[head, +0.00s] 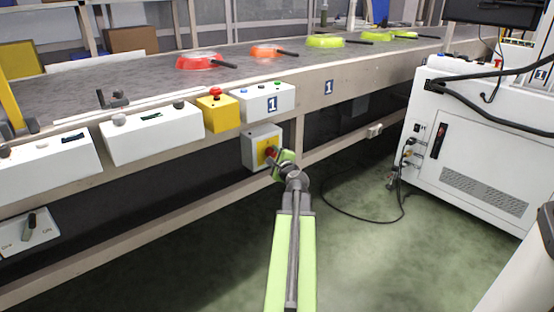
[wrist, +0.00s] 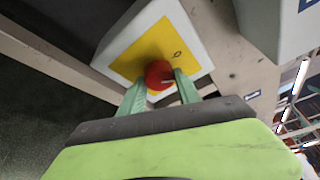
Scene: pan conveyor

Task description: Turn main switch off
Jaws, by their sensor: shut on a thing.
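The main switch is a red rotary knob (wrist: 159,74) on a yellow plate (wrist: 185,38) fixed to a light grey box (head: 250,151) under the conveyor's front edge. My gripper (wrist: 158,82) is at the knob, with one green finger on each side of it, shut on it. In the head view my gripper (head: 275,158) reaches the box from the front and hides most of the knob. A mark shows on the yellow plate beside the knob, but I cannot tell which position the knob points to.
A yellow box with a red emergency button (head: 215,92) and a white button box (head: 265,103) sit above on the conveyor rail. Red and green pans (head: 198,61) lie on the conveyor. A white cabinet (head: 470,150) with cables stands at right. Green floor between is open.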

